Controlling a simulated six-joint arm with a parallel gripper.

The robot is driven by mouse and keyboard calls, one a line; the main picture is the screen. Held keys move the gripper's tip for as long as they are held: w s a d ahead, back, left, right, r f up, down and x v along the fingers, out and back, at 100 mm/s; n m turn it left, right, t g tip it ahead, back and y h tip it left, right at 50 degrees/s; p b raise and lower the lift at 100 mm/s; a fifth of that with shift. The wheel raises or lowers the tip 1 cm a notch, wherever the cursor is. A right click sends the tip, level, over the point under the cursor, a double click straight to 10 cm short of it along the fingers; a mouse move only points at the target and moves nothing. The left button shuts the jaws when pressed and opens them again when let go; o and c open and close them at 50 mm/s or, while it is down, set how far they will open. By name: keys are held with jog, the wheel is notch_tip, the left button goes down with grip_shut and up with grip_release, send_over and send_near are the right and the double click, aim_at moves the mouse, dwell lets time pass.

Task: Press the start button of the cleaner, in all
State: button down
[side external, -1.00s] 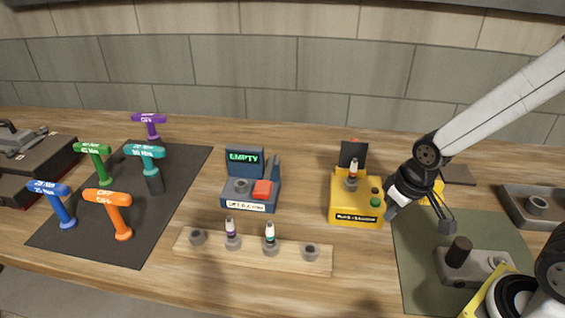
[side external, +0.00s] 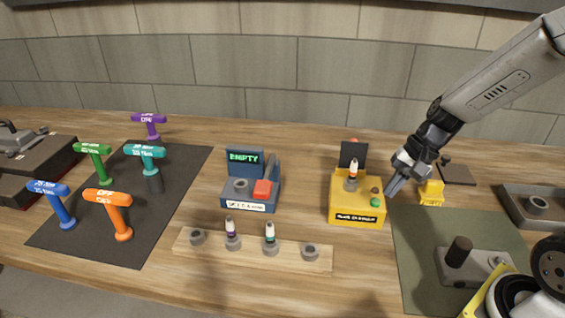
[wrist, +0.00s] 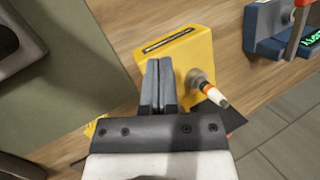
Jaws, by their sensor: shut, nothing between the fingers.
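The cleaner (side external: 345,207) is a yellow box with a dark panel upright at its back. A spark plug (side external: 353,170) with a white, orange and dark tip stands in its socket. A green button (side external: 375,202) is on the right of its top, with a small dark round part (side external: 375,190) just behind it. My gripper (side external: 391,194) is shut and empty, tilted down-left, its tips close to the cleaner's right side. I cannot tell whether they touch it. In the wrist view the shut fingers (wrist: 158,66) overlap the cleaner (wrist: 180,54) and hide the buttons.
A wooden rack (side external: 205,254) holds two plugs in front. A small yellow block (side external: 431,192) is right of my gripper. A green mat (side external: 420,240) bears a grey fixture. Several coloured T-handled tools stand on the left.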

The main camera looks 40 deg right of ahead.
aim_at(371, 199)
jog(key=w+d+r+m+t+y, duration=0.3)
jog(key=w+r+m, duration=0.1)
jog(key=shift+m, duration=0.4)
jog(key=shift+w, duration=0.1)
jog(key=shift+f, duration=4.3)
jog(key=shift+f, duration=0.2)
jog(key=shift+f, duration=0.2)
jog(key=shift+f, duration=0.5)
jog(key=shift+r, duration=0.1)
dwell(0.4)
jog(key=shift+r, duration=0.8)
